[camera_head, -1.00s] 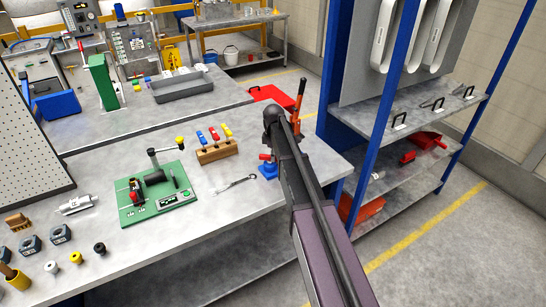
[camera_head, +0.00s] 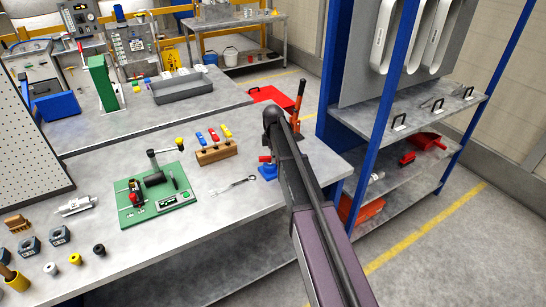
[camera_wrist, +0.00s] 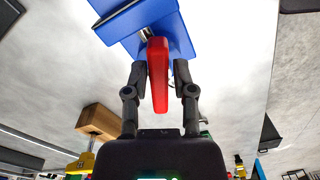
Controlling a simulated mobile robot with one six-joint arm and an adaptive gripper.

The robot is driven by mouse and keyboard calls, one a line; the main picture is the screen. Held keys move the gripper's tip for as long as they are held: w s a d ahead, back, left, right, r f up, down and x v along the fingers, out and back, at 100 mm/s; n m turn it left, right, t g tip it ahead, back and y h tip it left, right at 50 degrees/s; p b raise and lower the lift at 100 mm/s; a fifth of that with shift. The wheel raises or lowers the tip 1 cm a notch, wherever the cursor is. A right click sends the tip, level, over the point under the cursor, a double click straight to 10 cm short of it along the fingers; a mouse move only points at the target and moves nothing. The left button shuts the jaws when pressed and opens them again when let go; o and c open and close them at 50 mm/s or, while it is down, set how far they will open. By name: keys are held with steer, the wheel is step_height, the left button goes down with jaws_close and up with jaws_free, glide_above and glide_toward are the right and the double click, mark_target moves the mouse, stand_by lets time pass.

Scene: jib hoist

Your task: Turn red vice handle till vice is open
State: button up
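The vice is a blue block (camera_head: 268,173) near the right end of the bench, partly hidden behind my arm in the head view. Its red handle (camera_head: 265,158) shows just left of my arm. In the wrist view the blue vice body (camera_wrist: 178,38) is at the top and the red handle (camera_wrist: 157,75) reaches down between the two fingers. My gripper (camera_wrist: 158,80) has its fingers on either side of the handle, with a visible gap on each side. The vice jaws cannot be made out clearly. My gripper is hidden behind my arm in the head view.
A wrench (camera_head: 233,187) lies left of the vice. A wooden block with coloured handles (camera_head: 215,154) and a green board with a crank (camera_head: 158,195) stand further left. A blue-framed shelf (camera_head: 375,120) stands close on the right.

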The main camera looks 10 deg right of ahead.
steer(key=shift+o, duration=0.5)
steer(key=shift+m, duration=0.4)
steer(key=m, duration=0.4)
steer(key=shift+s+a+m, duration=0.1)
steer(key=shift+s+m, duration=0.2)
steer(key=m, duration=0.6)
steer(key=shift+s+a+m, duration=0.3)
steer(key=shift+a+m, duration=0.05)
steer(key=shift+m, duration=0.05)
step_height(320, 180, up, 14)
steer(key=p, duration=1.4)
steer(key=s+f+m+b, duration=0.1)
steer(key=s+f+b, duration=0.4)
steer(key=s, duration=0.4)
steer(key=s+f+m+b, duration=0.2)
steer(key=s+f+b, duration=0.4)
steer(key=s, duration=0.4)
steer(key=s+a+f+m+b, duration=0.1)
steer(key=s+f+b, duration=0.4)
steer(key=s, duration=0.4)
steer(key=shift+s+f+m+b, duration=0.25)
steer(key=shift+f+m+b, duration=0.05)
steer(key=shift+f+b, duration=0.1)
